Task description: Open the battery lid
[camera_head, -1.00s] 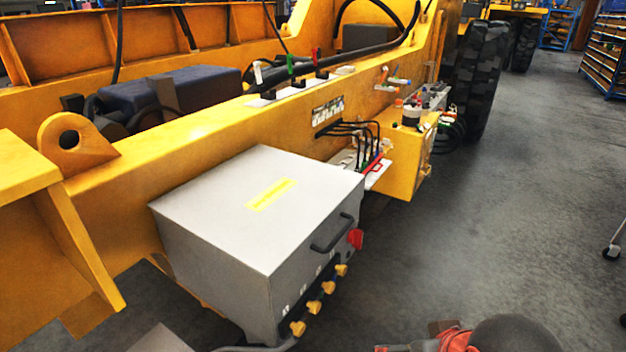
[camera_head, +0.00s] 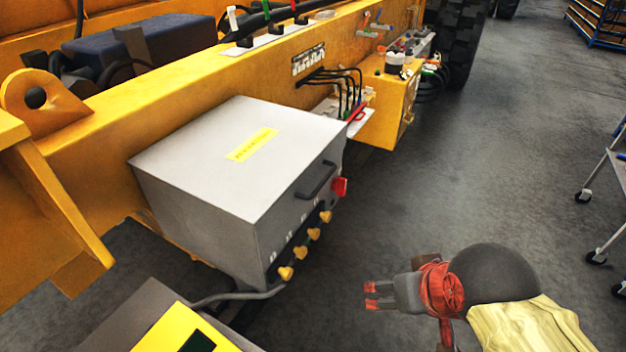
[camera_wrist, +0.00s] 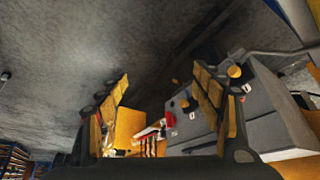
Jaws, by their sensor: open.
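The battery box is a grey metal case with a flat light-grey lid (camera_head: 215,160), which is shut and has a yellow label on top. A dark handle (camera_head: 317,180) is on its front near the top edge. My gripper (camera_head: 370,295) is low at the right in the head view, apart from the box, with its fingers pointing left. It is open and empty. In the wrist view my gripper's fingers (camera_wrist: 165,95) are spread wide, and the grey box (camera_wrist: 265,105) shows behind the right finger.
A red knob (camera_head: 339,187) and several yellow knobs (camera_head: 313,234) are on the box front. A yellow beam (camera_head: 90,200) runs behind it. A grey and yellow unit (camera_head: 175,330) stands at lower left. A wheeled cart (camera_head: 605,200) is at right. The floor between is clear.

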